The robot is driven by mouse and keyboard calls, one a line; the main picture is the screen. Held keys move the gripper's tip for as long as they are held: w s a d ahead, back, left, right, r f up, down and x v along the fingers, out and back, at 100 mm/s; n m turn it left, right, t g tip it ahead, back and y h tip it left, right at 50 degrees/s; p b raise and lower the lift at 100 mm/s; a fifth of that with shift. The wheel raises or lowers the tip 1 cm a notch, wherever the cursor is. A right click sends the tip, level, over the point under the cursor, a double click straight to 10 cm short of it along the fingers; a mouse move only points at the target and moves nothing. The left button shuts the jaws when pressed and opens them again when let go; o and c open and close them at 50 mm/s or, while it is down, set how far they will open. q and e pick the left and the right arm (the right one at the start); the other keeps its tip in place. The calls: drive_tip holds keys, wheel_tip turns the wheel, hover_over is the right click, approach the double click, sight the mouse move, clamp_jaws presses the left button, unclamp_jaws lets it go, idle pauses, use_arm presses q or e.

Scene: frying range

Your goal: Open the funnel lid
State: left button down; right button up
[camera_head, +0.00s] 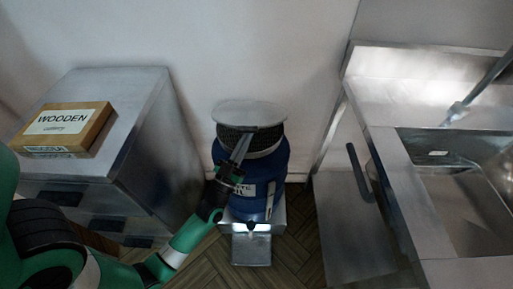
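The funnel lid (250,111) is a light grey round disc on top of a dark, ribbed funnel (228,136). The funnel sits on a blue drum (272,172) with a white label, standing against the wall. The lid looks flat and closed over the funnel. My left gripper (248,133) reaches up in front of the drum, with its fingertips just below the lid's front edge. I cannot tell whether it touches the lid or how far its fingers are apart. The arm hides part of the drum's front. My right gripper is out of view.
A metal cabinet (150,125) stands at the left with a wooden box (64,129) on top. A metal sink unit (405,180) is at the right. A small metal tray (251,250) is below the drum. The wall is close behind the drum.

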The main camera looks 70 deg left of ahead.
sight(246, 126)
use_arm(q)
drive_tip(key=shift+r, duration=0.1)
drive_tip(key=r+p, duration=0.1)
drive_tip(key=a+r+p, duration=0.1)
drive_tip(key=r, duration=0.1)
drive_tip(key=a+r+p, duration=0.1)
drive_tip(key=r, duration=0.1)
drive_tip(key=shift+w+r, duration=0.1)
drive_tip(key=shift+w, duration=0.3)
drive_tip(key=shift+w+a, duration=0.1)
drive_tip(key=shift+r, duration=0.1)
drive_tip(key=shift+w+a+r+p, duration=0.25)
drive_tip(key=shift+a+r+p, duration=0.25)
drive_tip(key=shift+r, duration=0.3)
drive_tip(key=shift+w+a+r+p, duration=0.25)
drive_tip(key=shift+a+r, duration=0.3)
drive_tip(key=shift+r, duration=0.25)
drive_tip(key=shift+w+a+r+p, duration=0.25)
drive_tip(key=shift+a+r+p, duration=0.25)
drive_tip(key=shift+r, duration=0.3)
drive_tip(key=shift+a, duration=0.1)
